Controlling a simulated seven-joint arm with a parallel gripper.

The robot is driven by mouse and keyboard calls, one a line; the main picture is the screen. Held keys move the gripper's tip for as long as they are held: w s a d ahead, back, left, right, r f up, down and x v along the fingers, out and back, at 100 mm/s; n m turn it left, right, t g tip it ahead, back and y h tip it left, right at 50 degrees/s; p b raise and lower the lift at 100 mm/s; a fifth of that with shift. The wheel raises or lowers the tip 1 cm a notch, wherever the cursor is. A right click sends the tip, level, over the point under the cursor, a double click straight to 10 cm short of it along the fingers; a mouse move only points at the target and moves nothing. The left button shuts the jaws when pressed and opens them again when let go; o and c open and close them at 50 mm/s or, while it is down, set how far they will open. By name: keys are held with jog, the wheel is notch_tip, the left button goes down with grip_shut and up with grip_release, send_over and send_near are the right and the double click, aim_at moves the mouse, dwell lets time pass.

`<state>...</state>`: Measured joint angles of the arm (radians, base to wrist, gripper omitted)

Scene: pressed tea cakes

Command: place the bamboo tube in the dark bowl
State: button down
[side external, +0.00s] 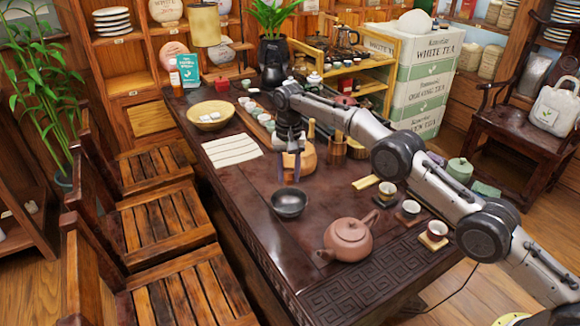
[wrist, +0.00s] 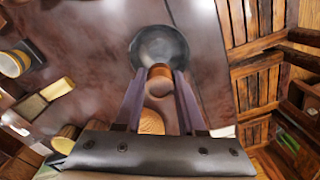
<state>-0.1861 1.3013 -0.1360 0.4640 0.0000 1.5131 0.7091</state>
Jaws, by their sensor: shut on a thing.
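The bamboo tube (wrist: 160,74) is between my gripper's fingers in the wrist view, seen nearly end-on with its open end showing. My gripper (side external: 291,172) is shut on the tube and points down over the table. The dark bowl (side external: 289,203) stands on the table in front of the gripper, nearer the side camera. In the wrist view the dark bowl (wrist: 158,44) lies just beyond the fingertips, and the tube's end overlaps its near rim in the picture. The bowl's visible inside looks empty. In the side view the fingers partly hide the tube.
A round wooden container (side external: 307,160) stands close behind the gripper. A clay teapot (side external: 347,238) is right of the bowl, with small cups (side external: 387,191) behind it. A white striped cloth (side external: 232,150) lies to the left. The table around the bowl is clear.

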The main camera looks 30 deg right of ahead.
send_over(289, 209)
jog(key=shift+f, duration=4.2)
jog(key=shift+c, duration=2.1)
grip_release()
jog(key=shift+r, duration=3.5)
